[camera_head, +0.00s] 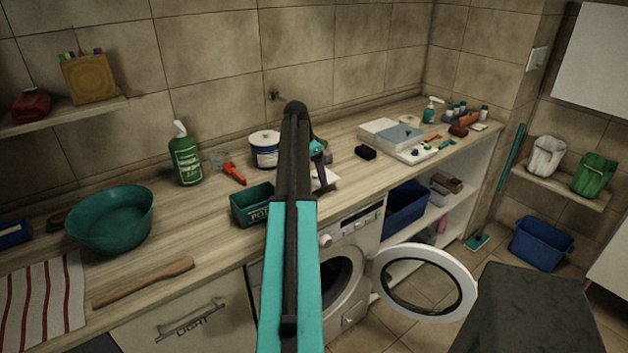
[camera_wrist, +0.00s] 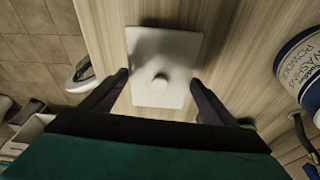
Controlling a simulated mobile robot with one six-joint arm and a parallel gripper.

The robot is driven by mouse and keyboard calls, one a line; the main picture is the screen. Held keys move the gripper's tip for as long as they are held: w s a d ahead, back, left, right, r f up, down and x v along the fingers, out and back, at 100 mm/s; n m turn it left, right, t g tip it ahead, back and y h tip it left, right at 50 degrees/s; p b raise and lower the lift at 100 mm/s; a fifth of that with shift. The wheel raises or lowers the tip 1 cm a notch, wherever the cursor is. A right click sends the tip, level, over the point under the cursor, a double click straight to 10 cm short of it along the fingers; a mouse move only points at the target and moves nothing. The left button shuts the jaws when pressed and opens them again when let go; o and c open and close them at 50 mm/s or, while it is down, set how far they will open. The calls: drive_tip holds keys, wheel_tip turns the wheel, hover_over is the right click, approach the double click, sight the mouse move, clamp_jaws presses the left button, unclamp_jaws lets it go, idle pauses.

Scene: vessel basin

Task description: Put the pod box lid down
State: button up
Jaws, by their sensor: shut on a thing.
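The pod box lid is a pale, flat rectangle with a round knob; it shows in the wrist view (camera_wrist: 165,48) between my fingers. My gripper (camera_wrist: 158,80) is shut on it at the knob. In the head view my gripper (camera_head: 320,172) is over the worktop behind my arm, with part of the white lid (camera_head: 328,180) showing below it. I cannot tell whether the lid touches the worktop.
A washing powder tub (camera_head: 265,152) stands behind the box, beside an orange-handled tool (camera_head: 234,173) and a green bottle (camera_head: 186,160). The washing machine door (camera_head: 458,268) hangs open below.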

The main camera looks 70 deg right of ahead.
sight(314, 179)
drive_tip(key=shift+d, duration=0.1)
drive_tip(key=shift+w+d, duration=0.1)
drive_tip(key=shift+d, duration=0.1)
drive_tip(key=shift+d+f+p, duration=0.1)
drive_tip(key=shift+f+p, duration=0.05)
drive_tip(key=shift+p, duration=0.15)
drive_tip(key=shift+f+p, duration=0.65)
drive_tip(key=shift+f, duration=1)
drive_tip(key=shift+f, duration=0.15)
drive_tip(key=o, duration=1.1)
drive_tip(key=shift+c, duration=0.2)
drive_tip(key=shift+r, duration=0.25)
drive_tip(key=b+v, duration=0.3)
drive_tip(key=v, duration=0.8)
drive_tip(key=shift+r, duration=0.4)
